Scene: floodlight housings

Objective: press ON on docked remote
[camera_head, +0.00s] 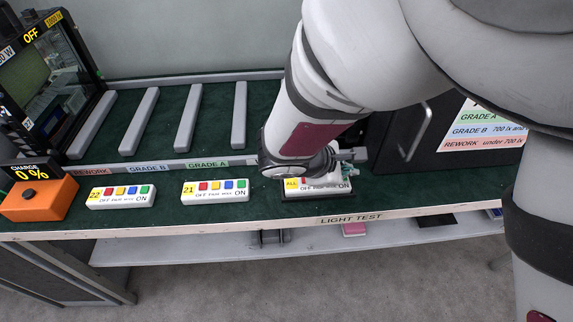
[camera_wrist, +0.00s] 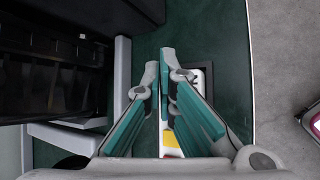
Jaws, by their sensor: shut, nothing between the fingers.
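The docked remote (camera_head: 318,188) is white with a yellow ALL label at its left end, and sits in a dark dock near the table's front edge. Its printed OFF and ON show along the front, but my wrist hides most of its buttons. My gripper (camera_wrist: 163,65) is shut and empty, pointing down over the remote. In the wrist view the remote (camera_wrist: 170,129) shows between and beside the fingers, with a red and a yellow patch low down. The fingers cover the ON button, and I cannot tell whether the tips touch it.
Remotes marked 21 (camera_head: 215,191) and 22 (camera_head: 121,196) lie to the left on the green table. An orange charge box (camera_head: 38,199) stands at the far left. A dark cabinet (camera_head: 415,135) stands right of my wrist. Grey rails (camera_head: 188,115) divide the back.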

